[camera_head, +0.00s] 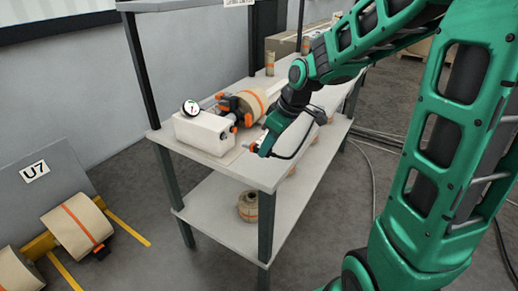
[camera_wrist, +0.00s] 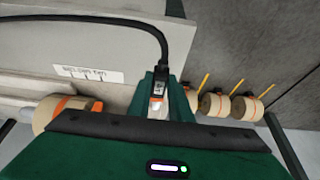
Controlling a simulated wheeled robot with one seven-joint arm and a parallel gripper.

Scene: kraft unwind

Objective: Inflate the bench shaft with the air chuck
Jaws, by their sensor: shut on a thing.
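My gripper (camera_head: 262,147) is shut on the air chuck, a small black, orange and metal piece (camera_wrist: 159,98) with a black hose (camera_wrist: 120,24) curving away to the left in the wrist view. The gripper is over the bench top, right of the white box. The bench shaft carries a kraft roll with an orange band (camera_head: 252,102); its black and orange end (camera_head: 229,105) faces the white box (camera_head: 206,132). The chuck is apart from this end. The shaft's inflation point is not clear. Most of the chuck is hidden in the head view.
A round gauge (camera_head: 191,107) stands on the white box. A small roll (camera_head: 248,206) sits on the lower shelf. Large kraft rolls (camera_head: 77,227) lie on the floor at left beside the U7 panel (camera_head: 34,171). The bench's front right top (camera_head: 262,174) is clear.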

